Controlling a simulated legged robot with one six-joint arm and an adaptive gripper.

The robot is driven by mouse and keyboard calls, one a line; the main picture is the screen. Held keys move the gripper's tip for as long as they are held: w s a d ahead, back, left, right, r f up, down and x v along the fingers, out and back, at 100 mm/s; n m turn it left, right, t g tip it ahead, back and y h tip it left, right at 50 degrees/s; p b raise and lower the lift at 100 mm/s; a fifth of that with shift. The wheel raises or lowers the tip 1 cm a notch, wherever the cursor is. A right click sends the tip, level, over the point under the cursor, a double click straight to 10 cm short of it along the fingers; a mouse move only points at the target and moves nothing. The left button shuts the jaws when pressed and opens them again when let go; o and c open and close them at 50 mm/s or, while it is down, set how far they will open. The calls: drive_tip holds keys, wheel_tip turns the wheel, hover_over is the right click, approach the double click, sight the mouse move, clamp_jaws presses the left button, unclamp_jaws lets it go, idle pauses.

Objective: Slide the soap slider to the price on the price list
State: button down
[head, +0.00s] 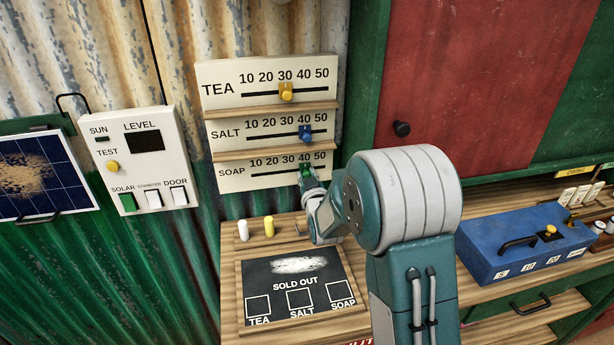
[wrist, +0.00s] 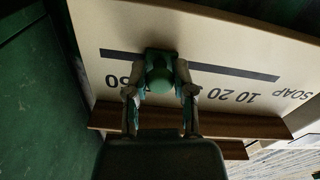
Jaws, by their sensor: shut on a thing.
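The soap row is the lowest of three rows on the cream price board (head: 230,180), marked 10 to 50. Its green slider (head: 305,169) sits near the 40 mark. The soap slot (wrist: 235,72) runs on to the right toward 10 and 20; the middle marks are partly hidden by my fingers. In the head view my gripper (head: 308,180) reaches up to the knob from below. I see no price list that I can read.
Above are the yellow tea slider (head: 286,92) near 30 and the blue salt slider (head: 305,133) near 40. Wooden ledges (head: 270,153) separate the rows. Below, a sold-out board (head: 255,275) lies on the counter. A blue box (head: 510,247) stands at right.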

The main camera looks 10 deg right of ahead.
sight(254, 176)
drive_tip(key=a, duration=1.3)
drive_tip(key=shift+d, duration=0.1)
drive_tip(key=c, duration=0.6)
unclamp_jaws()
drive_tip(key=shift+c, duration=0.2)
drive_tip(key=shift+o, duration=1)
drive_tip(key=shift+w+a, duration=0.1)
drive_tip(key=shift+a, duration=0.35)
